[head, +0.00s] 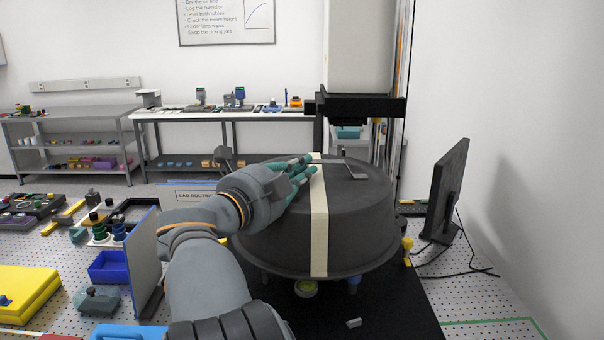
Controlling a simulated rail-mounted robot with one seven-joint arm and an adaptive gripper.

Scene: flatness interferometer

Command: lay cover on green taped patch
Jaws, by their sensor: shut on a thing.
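The cover (270,230) is a large dark grey round lid with a cream stripe down its front and a grey bar handle (352,170) on top. It is level, over the black mat (395,310), with small parts showing beneath its rim. My gripper (312,162) has teal fingers and is shut on the handle at the top of the cover; the exact grip is partly hidden by the fingers. The green taped patch (490,321) is on the perforated table at the lower right, cut off by the frame's bottom edge.
A black monitor (448,195) with trailing cables stands right of the cover. A tall column (360,50) rises behind it. A sign panel (146,258), a blue bin (108,267) and a yellow case (25,290) are at left. A small grey block (354,323) lies on the mat.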

